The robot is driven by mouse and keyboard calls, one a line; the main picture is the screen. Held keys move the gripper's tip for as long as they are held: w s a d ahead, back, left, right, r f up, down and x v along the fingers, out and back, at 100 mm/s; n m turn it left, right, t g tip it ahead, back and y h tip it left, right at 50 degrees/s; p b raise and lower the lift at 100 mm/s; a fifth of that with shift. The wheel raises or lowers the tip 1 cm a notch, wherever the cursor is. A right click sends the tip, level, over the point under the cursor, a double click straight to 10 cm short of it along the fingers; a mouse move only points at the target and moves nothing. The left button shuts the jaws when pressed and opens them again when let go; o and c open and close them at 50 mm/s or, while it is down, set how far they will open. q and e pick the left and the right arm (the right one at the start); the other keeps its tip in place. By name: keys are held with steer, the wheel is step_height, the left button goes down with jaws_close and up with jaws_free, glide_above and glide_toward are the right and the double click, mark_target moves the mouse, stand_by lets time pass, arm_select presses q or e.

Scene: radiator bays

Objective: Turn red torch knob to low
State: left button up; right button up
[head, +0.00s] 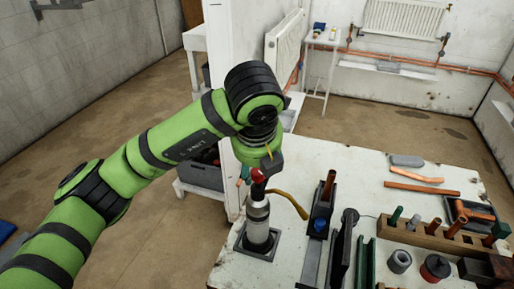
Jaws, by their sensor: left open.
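The torch (257,222) stands upright on a dark square base at the near left corner of the white workbench. It has a grey and white body and a curved brass-coloured tube (290,198) reaching out to the right. Its red knob (258,175) is at the top. My left gripper (265,165) hangs directly over the torch top, at the red knob, and is open. The arm hides most of its fingers, so I cannot tell whether they touch the knob. The knob's setting is too small to read. My right gripper is not in view.
Right of the torch stand a dark holder with a copper pipe (328,187) and a wooden block (430,238) with several tools. Copper pipes (422,189) lie on the bench (355,170). Radiators (285,45) hang on the walls behind. The bench's back middle is clear.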

arm_select(q)
steer(key=v, duration=0.9)
